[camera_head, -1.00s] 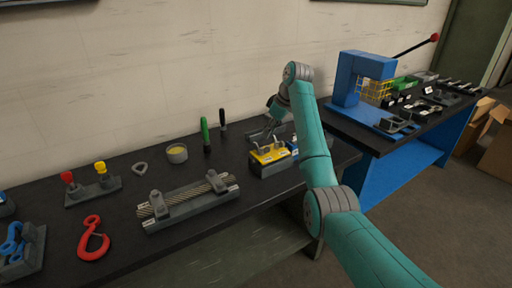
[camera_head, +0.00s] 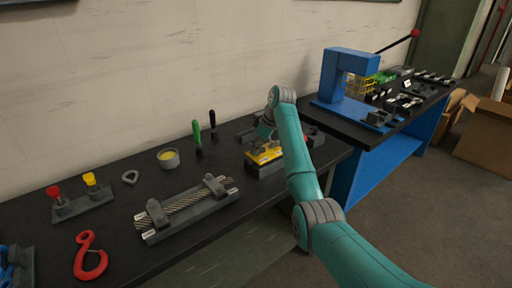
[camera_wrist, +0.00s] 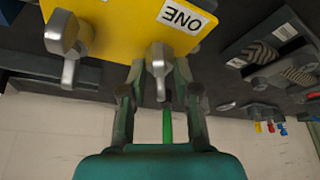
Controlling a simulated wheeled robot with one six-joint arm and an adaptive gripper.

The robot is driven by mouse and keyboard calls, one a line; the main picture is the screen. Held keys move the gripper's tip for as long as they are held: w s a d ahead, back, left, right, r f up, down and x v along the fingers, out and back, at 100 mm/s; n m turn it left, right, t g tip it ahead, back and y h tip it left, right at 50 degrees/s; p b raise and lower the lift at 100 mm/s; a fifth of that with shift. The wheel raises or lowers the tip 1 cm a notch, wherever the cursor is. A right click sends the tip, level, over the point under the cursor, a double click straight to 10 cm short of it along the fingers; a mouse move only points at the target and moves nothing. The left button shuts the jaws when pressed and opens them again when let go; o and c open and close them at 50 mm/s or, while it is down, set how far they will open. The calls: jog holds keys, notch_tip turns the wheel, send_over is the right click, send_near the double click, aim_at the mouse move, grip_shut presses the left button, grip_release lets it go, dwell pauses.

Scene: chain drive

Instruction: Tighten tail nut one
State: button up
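A yellow block (camera_head: 262,155) sits on a dark base on the black bench; my arm partly covers it. In the wrist view the yellow block (camera_wrist: 115,22) carries a white label reading ONE. Two grey metal parts with rounded heads and stems, possibly the nuts, stick out from it: one at the left (camera_wrist: 68,45) and one near the label (camera_wrist: 159,68). My gripper (camera_wrist: 160,80) is open, its two fingers on either side of the metal part near the label. Contact with it cannot be made out. In the head view my gripper (camera_head: 264,130) is just above the yellow block.
Left of the block are a clamp fixture with rope (camera_head: 190,205), a tin (camera_head: 168,158), a green-handled tool (camera_head: 197,135) and a black-handled tool (camera_head: 212,124). A red hook (camera_head: 88,256) lies at the front left. A blue press (camera_head: 340,80) stands on the right bench.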

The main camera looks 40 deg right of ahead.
grip_shut()
jog(key=shift+m, duration=0.3)
jog(key=m+h, duration=0.1)
jog(key=m, duration=0.1)
jog(key=m+h, duration=0.1)
jog(key=m, duration=0.2)
jog(key=shift+m+t, duration=0.3)
jog(key=shift+t, duration=0.1)
jog(key=m+h, duration=0.1)
jog(key=m, duration=0.1)
jog(key=m+h, duration=0.1)
jog(key=m, duration=0.2)
jog(key=shift+g, duration=0.3)
jog(key=m+h, duration=0.1)
jog(key=m, duration=0.2)
jog(key=m+g+h, duration=0.1)
jog(key=m, duration=0.2)
jog(key=shift+m+g, duration=0.3)
jog(key=m+g, duration=0.1)
jog(key=m, duration=0.1)
jog(key=m+g, duration=0.1)
jog(key=m, duration=0.2)
jog(key=shift+m+h, duration=0.3)
jog(key=shift+h, duration=0.1)
jog(key=shift+r, duration=0.1)
